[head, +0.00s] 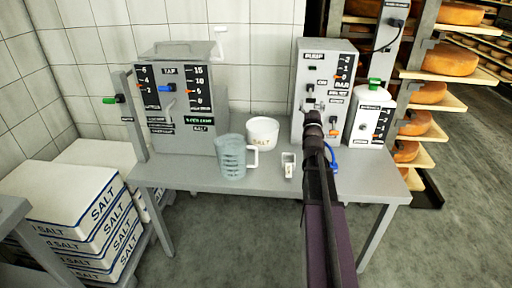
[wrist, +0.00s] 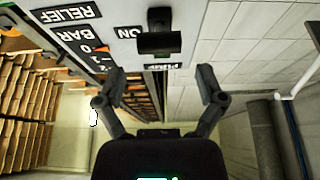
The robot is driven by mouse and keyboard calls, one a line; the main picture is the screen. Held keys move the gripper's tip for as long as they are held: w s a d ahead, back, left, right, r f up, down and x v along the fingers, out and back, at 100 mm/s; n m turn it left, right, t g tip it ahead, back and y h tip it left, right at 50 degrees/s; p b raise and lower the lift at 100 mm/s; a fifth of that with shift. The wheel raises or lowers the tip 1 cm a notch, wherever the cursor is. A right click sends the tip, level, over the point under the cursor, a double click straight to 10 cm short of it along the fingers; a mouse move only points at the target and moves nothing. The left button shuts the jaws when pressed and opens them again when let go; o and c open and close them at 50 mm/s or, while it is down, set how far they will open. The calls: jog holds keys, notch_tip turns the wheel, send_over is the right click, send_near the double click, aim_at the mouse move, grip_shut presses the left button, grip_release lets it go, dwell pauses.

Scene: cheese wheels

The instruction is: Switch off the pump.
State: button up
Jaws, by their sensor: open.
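The grey pump panel (head: 345,62) stands at the back right of the table, with PUMP, ON, BAR and RELIEF labels. In the wrist view the panel (wrist: 120,12) is upside down, and a dark switch handle (wrist: 158,42) sticks out from it between the ON and PUMP labels. Whether the switch is on or off I cannot tell. My gripper (wrist: 163,85) is open and empty, its two fingers apart on either side below the handle, not visibly touching it. In the head view my gripper (head: 313,118) is in front of the panel's lower part and hides some of it.
A grey tap and salt unit (head: 185,125) stands at the left. A clear jug (head: 231,160), a white salt tub (head: 263,133) and a small white container (head: 288,164) are on the table (head: 190,178). Cheese shelves are behind.

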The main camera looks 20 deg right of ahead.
jog(key=b+v, duration=0.4)
jog(key=v, duration=0.7)
jog(key=w+a+n+g+y+p, duration=0.1)
jog(key=w+a+g+y+p, duration=0.35)
jog(key=a+p, duration=0.4)
jog(key=s+a+f+n+g+y+p, duration=0.1)
jog(key=s+a+n+g+y+p, duration=0.1)
jog(key=s+a+g+y+p, duration=0.2)
jog(key=shift+s+a+f+g+p, duration=0.3)
jog(key=shift+a+g+p, duration=1.55)
jog(key=shift+a+p, duration=2.2)
jog(key=shift+w+a+f+b, duration=0.1)
jog(key=shift+a+b, duration=0.35)
